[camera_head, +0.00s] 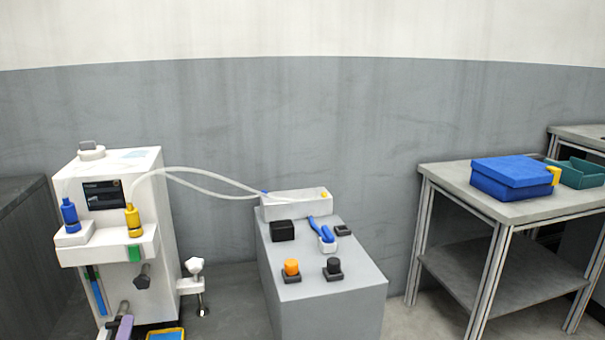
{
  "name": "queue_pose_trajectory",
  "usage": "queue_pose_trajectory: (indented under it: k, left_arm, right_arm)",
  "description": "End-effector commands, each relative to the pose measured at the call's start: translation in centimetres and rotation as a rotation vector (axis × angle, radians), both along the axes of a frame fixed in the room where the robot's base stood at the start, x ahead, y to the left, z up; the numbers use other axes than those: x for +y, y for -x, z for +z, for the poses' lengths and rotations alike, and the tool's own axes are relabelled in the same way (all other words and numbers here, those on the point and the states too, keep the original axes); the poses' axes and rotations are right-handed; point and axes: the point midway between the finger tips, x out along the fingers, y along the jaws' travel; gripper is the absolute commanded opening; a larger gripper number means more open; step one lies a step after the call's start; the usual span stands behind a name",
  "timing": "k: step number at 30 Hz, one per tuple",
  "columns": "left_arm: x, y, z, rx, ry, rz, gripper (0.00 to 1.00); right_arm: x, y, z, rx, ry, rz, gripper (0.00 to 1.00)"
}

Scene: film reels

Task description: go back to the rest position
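Neither of my grippers shows in the head view, and no arm of mine can be made out for sure. The task names no object. A white machine (150,200) stands at the left with a small dark screen (103,194). A blue bottle (69,214) and a yellow bottle (132,219) stand on its front ledge. A clear tube (205,174) runs from the machine to a white box (296,205) on a grey pedestal (325,312).
The pedestal bears an orange knob (291,268), a black knob (333,267), a black block (282,230) and a blue-handled item (322,232). A metal table (450,180) at the right holds a blue box (511,178) and a green tray (580,175). Floor shows between pedestal and table.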

Motion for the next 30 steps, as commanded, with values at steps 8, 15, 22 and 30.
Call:
queue_pose_trajectory:
  k: [8,15,22,30]
  left_arm:
    - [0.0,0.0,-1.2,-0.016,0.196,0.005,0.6]
    - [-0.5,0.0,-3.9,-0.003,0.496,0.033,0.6]
    - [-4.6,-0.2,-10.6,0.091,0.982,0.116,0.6]
    - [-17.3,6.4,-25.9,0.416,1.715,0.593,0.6]
  right_arm:
    - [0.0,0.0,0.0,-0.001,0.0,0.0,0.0]
    - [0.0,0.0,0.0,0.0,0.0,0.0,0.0]
    - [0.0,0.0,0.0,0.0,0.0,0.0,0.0]
    - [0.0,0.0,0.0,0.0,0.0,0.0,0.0]
